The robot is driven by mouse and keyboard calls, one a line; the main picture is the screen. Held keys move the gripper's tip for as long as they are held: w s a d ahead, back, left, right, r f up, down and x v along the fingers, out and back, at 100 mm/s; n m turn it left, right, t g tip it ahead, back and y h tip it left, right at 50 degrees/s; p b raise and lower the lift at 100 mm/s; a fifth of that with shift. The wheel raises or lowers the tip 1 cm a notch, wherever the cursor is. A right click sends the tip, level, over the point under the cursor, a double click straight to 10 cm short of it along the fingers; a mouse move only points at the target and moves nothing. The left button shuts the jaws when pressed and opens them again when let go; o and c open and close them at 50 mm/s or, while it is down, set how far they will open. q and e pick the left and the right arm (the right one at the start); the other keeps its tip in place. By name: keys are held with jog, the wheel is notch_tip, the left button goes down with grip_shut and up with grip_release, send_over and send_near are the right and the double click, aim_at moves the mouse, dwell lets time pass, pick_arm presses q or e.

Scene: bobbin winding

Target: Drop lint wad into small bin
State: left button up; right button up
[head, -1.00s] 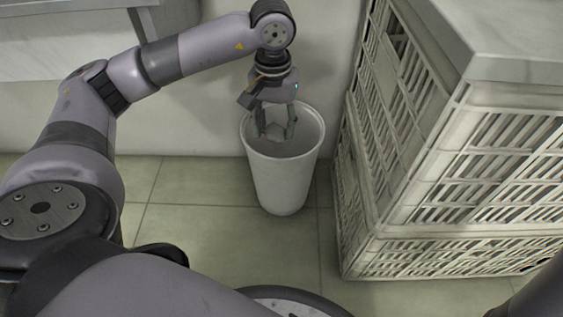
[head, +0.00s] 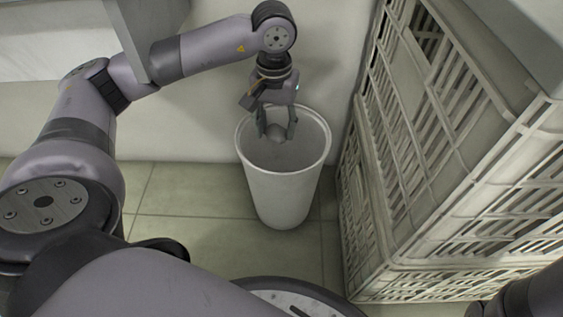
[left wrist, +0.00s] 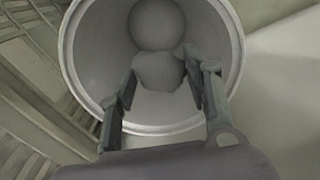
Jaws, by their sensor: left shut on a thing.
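A white small bin (head: 283,197) stands upright on the tiled floor by the wall, its mouth facing up. My left gripper (head: 275,133) points down at the bin's mouth from above, with its fingers around a grey lint wad (head: 276,132). In the left wrist view, the lint wad (left wrist: 158,72) sits between the two fingers of the gripper (left wrist: 160,78), with the round rim of the bin (left wrist: 70,60) around it and the bin's inside behind it. The fingers partly cover the wad in the head view. My right gripper is not in view.
Stacked pale slatted crates (head: 430,170) stand close to the right of the bin. A light wall (head: 215,115) is behind the bin. Open tiled floor (head: 180,195) lies to the left of the bin.

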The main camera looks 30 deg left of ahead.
pick_arm(q)
jog(key=shift+f, duration=0.35)
jog(key=o, duration=0.8)
jog(key=shift+r, duration=0.15)
notch_tip(320, 180, up, 12)
jog(key=shift+f, duration=0.1)
dwell(0.5)
